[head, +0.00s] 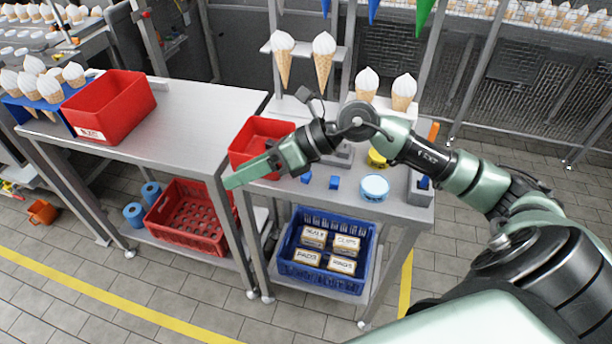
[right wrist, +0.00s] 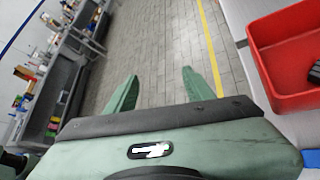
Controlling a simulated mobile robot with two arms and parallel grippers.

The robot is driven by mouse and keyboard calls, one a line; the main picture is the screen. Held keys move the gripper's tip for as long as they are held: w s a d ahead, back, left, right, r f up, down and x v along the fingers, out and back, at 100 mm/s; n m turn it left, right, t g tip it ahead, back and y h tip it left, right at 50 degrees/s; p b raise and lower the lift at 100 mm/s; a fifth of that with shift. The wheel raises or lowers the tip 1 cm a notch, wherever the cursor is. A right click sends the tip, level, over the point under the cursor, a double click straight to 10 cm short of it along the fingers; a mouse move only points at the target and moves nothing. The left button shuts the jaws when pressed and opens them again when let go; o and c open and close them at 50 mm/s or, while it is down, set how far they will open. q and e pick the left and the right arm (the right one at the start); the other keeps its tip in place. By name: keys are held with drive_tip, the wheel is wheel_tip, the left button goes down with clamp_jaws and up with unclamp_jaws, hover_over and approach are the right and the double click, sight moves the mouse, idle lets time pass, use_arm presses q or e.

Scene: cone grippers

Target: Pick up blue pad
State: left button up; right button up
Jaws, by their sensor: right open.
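Two small blue pieces, one on the left (head: 305,177) and one on the right (head: 335,183), lie on the right-hand metal table in the head view. Another blue piece (head: 424,182) sits at a grey block on the table's right side. I cannot tell which is the blue pad. My right gripper (head: 232,182) reaches left past the red bin (head: 240,157), in front of it and above the table's left edge. In the right wrist view my right gripper (right wrist: 160,88) is open, with only floor between its fingers. My left gripper is not in view.
A light-blue round tin (head: 374,187) and a yellow round thing (head: 377,158) stand on the table. A red bin (right wrist: 284,95) is beside the gripper in the right wrist view. A blue crate (head: 318,285) with labelled boxes is below. The left table (head: 190,115) has bare space.

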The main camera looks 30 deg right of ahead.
drive_tip(key=d+f+n+g+h, duration=0.1)
drive_tip(key=d+f+h, duration=0.3)
drive_tip(key=d, duration=0.7)
drive_tip(key=g+h, duration=0.1)
drive_tip(key=h, duration=0.3)
approach(308, 174)
drive_tip(key=p+x, duration=0.2)
drive_tip(key=x, duration=0.6)
drive_tip(key=shift+a+p, duration=0.1)
drive_tip(key=shift+p, duration=0.2)
drive_tip(key=shift+f+h, duration=0.25)
drive_tip(key=shift+h, duration=0.05)
clamp_jaws()
